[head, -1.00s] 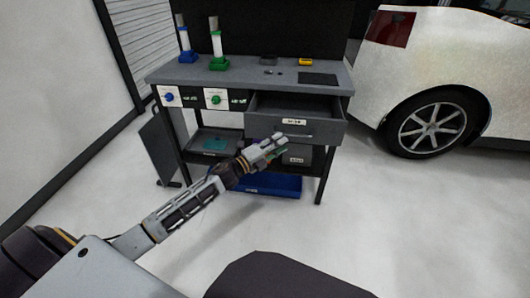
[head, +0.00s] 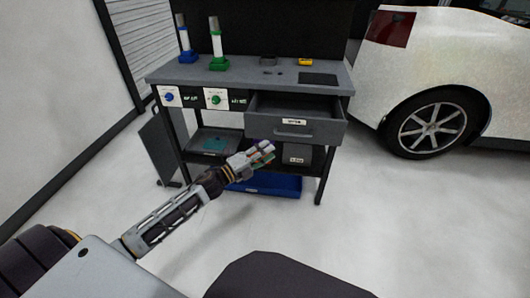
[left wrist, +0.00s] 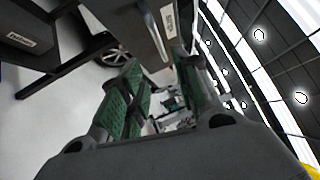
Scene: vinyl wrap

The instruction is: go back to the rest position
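My left gripper (head: 264,153) reaches in from the left in the head view, in front of the lower part of the workbench (head: 240,76) and below the open drawer (head: 293,132). In the left wrist view its green-padded fingers (left wrist: 160,95) stand apart, with nothing seen between them. The drawer front (left wrist: 150,35) shows beyond the fingers there. The drawer is pulled out and its visible inside looks empty. My right gripper is not in view.
A blue bin (head: 265,186) sits low under the bench, with a dark labelled box (head: 297,155) above it. Bottles in blue (head: 187,57) and green (head: 219,63) holders stand on the bench top. A white car (head: 440,70) is at right.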

